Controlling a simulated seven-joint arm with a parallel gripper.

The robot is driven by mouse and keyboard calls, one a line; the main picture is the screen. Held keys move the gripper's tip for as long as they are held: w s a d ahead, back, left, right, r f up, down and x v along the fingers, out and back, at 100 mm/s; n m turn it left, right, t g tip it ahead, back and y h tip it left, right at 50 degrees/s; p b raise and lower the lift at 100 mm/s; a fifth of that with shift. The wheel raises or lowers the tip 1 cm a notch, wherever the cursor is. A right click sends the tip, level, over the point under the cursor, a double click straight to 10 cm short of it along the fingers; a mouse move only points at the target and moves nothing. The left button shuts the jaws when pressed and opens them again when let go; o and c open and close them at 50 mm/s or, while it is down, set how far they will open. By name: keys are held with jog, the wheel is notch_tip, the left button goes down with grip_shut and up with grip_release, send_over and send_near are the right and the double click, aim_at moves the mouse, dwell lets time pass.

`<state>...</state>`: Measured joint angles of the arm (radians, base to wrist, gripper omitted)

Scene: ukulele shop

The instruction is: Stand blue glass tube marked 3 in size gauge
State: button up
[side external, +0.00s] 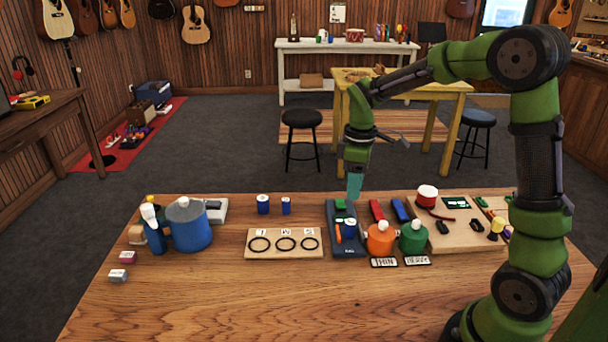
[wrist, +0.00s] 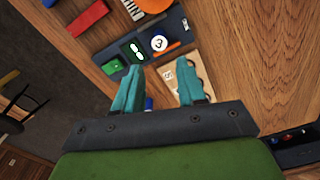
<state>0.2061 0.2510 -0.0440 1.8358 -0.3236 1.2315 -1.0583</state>
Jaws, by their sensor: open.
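The blue glass tube (side external: 350,228) with a white top stands on a dark blue tray on the wooden table. In the wrist view its white top shows a 3 (wrist: 158,43). The size gauge (side external: 285,251) is a pale wooden board with three black rings in a row, left of the tray; part of it shows in the wrist view (wrist: 193,84). The rings look empty. My gripper (side external: 354,196) points down above the far end of the tray, apart from the tube. Its teal fingers (wrist: 158,67) are open with nothing held between them.
Two smaller blue tubes (side external: 263,204) (side external: 286,206) stand behind the gauge. Orange (side external: 380,240) and green (side external: 413,240) containers stand right of the tray. The front table is clear.

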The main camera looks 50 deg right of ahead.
jog(key=s+a+r+m+t+y, duration=0.2)
jog(key=s+a+r+m+t, duration=0.5)
jog(key=s+a, duration=0.5)
notch_tip(320, 180, up, 2)
jog(key=shift+s+a+r+m, duration=0.15)
jog(key=shift+s+a+m, duration=0.15)
jog(key=shift+s+m, duration=0.8)
jog(key=shift+c, duration=0.3)
